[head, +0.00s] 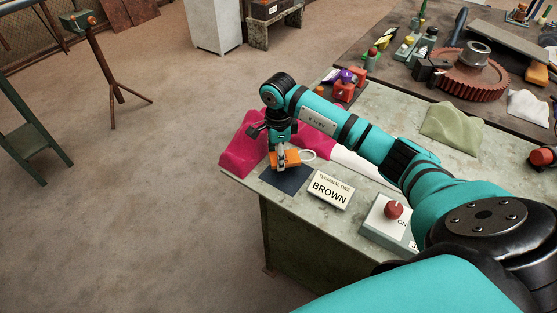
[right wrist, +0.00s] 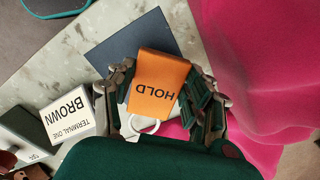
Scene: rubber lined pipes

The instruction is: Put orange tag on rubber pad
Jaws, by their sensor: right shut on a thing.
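The orange tag (head: 286,159) has a white ring loop at one end and the word HOLD on its face, readable in the right wrist view (right wrist: 158,85). My right gripper (head: 283,155) is shut on the tag, with one finger on each side of it. The dark blue-grey rubber pad (head: 284,179) lies flat near the table's corner. In the right wrist view the tag covers part of the pad (right wrist: 118,55). The tag is over the pad; I cannot tell whether it touches it. My left gripper is not in view.
A magenta cloth (head: 243,146) lies beside the pad. A TERMINAL ONE BROWN sign (head: 330,189) and a box with a red knob (head: 390,218) stand to the right. A red gear (head: 468,75) and a green cloth (head: 452,127) lie farther back.

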